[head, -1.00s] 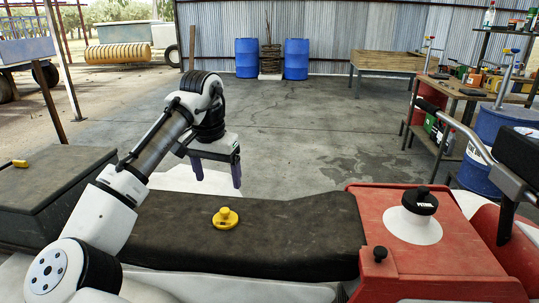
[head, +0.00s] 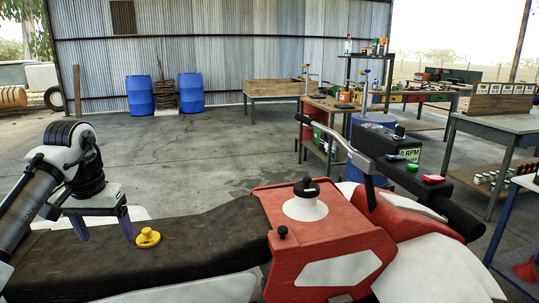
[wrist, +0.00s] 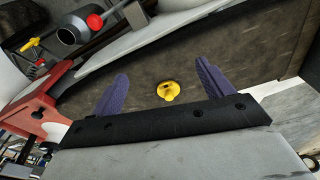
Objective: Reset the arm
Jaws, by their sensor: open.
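My gripper (head: 103,229) is open and empty, with its purple fingers pointing down above the dark seat (head: 205,238) of a red and white vehicle. A yellow knob-like piece (head: 147,237) rests on the seat, just right of my fingers in the head view. In the wrist view the yellow piece (wrist: 168,90) shows between the two spread fingers (wrist: 160,90), apart from both.
The red tank (head: 330,230) with a white and black cap (head: 306,200) stands right of the seat, with a handlebar (head: 345,145) beyond. Blue barrels (head: 140,96) and workbenches (head: 270,90) stand farther back. The concrete floor (head: 190,150) between is clear.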

